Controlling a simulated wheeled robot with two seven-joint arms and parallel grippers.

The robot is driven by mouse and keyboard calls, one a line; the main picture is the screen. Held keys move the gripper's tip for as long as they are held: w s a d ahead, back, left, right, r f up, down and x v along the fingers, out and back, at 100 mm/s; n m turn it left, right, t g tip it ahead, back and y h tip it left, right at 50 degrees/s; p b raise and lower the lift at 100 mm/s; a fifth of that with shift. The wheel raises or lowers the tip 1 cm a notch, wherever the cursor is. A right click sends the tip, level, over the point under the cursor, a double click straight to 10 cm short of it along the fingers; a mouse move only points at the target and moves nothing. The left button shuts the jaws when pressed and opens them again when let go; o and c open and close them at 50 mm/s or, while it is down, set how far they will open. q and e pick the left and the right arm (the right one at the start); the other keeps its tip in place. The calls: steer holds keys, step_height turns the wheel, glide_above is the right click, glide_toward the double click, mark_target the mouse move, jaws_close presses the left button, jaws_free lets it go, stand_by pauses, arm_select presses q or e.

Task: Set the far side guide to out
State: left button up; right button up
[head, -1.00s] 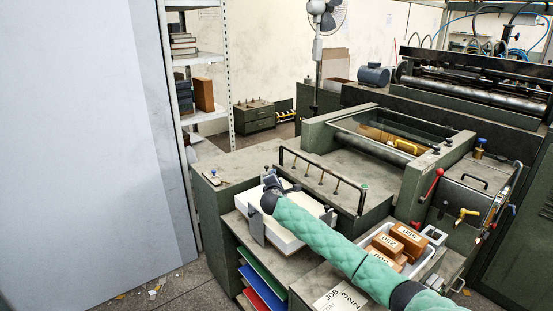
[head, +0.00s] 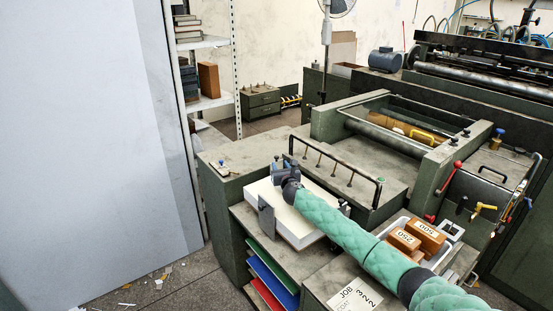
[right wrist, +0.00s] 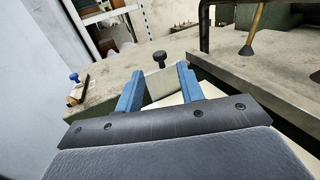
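My right gripper (head: 281,164) is at the end of the teal-sleeved arm, over the far left corner of the white paper stack (head: 318,207). In the right wrist view its two blue fingers (right wrist: 158,88) stand apart. A pale grey upright plate with a black knob (right wrist: 159,61), seemingly the far side guide (right wrist: 164,83), shows between and just beyond the fingertips. I cannot tell whether they touch it. In the head view the gripper and wrist hide that guide. A grey plate (head: 266,216) stands at the stack's near left side. My left gripper is not in view.
A small plate with a blue knob (head: 222,166) lies on the bench at left. A tray of brown blocks (head: 425,236) and a job card (head: 354,297) are at the right. Coloured sheets (head: 270,270) lie below.

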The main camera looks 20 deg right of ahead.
mark_target(276, 157)
steer(key=shift+w+r, duration=0.15)
steer(key=shift+w, duration=0.3)
steer(key=shift+w+d, duration=0.15)
steer(key=shift+w, duration=3)
jaws_close()
